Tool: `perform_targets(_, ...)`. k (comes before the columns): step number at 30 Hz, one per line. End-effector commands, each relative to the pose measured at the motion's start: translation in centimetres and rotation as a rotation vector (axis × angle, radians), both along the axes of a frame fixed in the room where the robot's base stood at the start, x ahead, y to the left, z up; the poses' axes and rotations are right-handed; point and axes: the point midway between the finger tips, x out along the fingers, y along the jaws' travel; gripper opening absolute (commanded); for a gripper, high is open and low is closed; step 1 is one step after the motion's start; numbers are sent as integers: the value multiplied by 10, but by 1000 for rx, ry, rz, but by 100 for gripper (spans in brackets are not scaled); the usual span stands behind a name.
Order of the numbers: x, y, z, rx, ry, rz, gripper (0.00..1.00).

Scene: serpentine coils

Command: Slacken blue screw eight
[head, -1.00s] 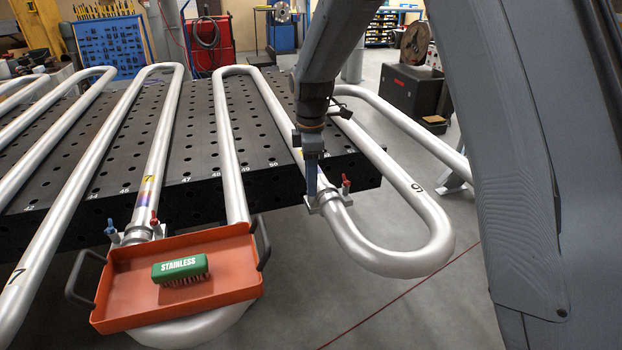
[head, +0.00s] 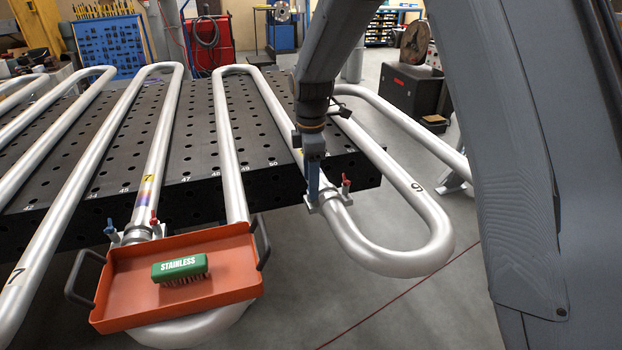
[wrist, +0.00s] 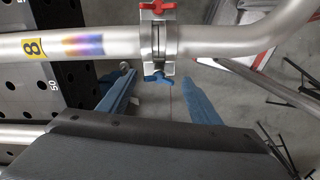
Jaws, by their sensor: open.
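Tube eight (wrist: 110,43), with a yellow "8" label (wrist: 33,47) and a heat-tinted band, crosses the wrist view. A pale clamp (wrist: 158,42) is around it, with a red winged screw (wrist: 157,8) on one side and the blue winged screw (wrist: 157,78) on the other. My gripper (wrist: 159,92) is open, its blue fingers on either side of the blue screw, with gaps showing on both sides. In the head view my gripper (head: 313,185) points down at this clamp (head: 331,198); the blue screw there is hidden behind the fingers, and a red screw (head: 346,180) shows beside it.
An orange tray (head: 235,285) holding a green "STAINLESS" brush (head: 180,267) is at the front left. Another clamp with blue (head: 110,226) and red screws is just behind it. Silver coils (head: 425,215) run over the black perforated table (head: 200,130) and overhang its front edge.

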Motion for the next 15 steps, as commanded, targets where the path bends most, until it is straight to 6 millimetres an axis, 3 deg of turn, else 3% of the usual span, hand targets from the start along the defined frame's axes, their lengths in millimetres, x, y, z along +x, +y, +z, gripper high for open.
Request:
perform_targets(7,2,1,13,2,-5,0,58)
perform_targets(15,2,0,56,2,-5,0,58)
